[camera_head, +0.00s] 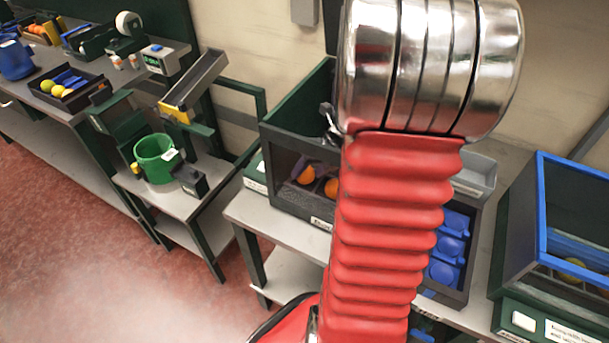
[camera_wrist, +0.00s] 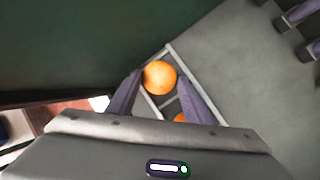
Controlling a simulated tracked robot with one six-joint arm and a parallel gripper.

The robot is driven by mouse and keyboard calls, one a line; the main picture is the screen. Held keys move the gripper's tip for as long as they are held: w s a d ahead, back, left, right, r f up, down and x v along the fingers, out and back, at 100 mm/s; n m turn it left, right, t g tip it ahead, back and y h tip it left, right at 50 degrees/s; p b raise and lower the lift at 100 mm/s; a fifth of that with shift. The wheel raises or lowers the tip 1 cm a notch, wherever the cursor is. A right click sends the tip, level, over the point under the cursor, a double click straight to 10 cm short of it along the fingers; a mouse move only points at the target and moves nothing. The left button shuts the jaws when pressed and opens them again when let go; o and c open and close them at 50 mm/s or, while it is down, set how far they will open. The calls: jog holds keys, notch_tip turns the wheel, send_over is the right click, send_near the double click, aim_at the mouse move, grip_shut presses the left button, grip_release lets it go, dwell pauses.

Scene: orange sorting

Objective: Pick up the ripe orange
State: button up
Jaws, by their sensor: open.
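An orange (camera_wrist: 159,76) with an even orange skin lies on a grey surface beside a pale divider in the wrist view. My gripper (camera_wrist: 158,80) is open, with its two purple fingers on either side of this orange in the picture. I cannot tell whether they touch it. A second orange (camera_wrist: 180,117) shows partly, nearer the gripper's palm and cut off by it. In the head view two oranges, one on the left (camera_head: 306,175) and one on the right (camera_head: 332,187), sit in a dark bin (camera_head: 285,160). My arm hides part of that bin.
A dark green wall (camera_wrist: 70,45) stands close to the left finger. In the head view, several blue items (camera_head: 450,247) lie in a compartment at right. A blue-rimmed crate (camera_head: 560,165) stands further right. A green bucket (camera_head: 155,157) stands on the left table.

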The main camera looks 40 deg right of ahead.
jog(key=shift+w+f, duration=0.1)
jog(key=shift+f, duration=0.1)
jog(key=shift+c, duration=0.4)
jog(key=c, duration=0.6)
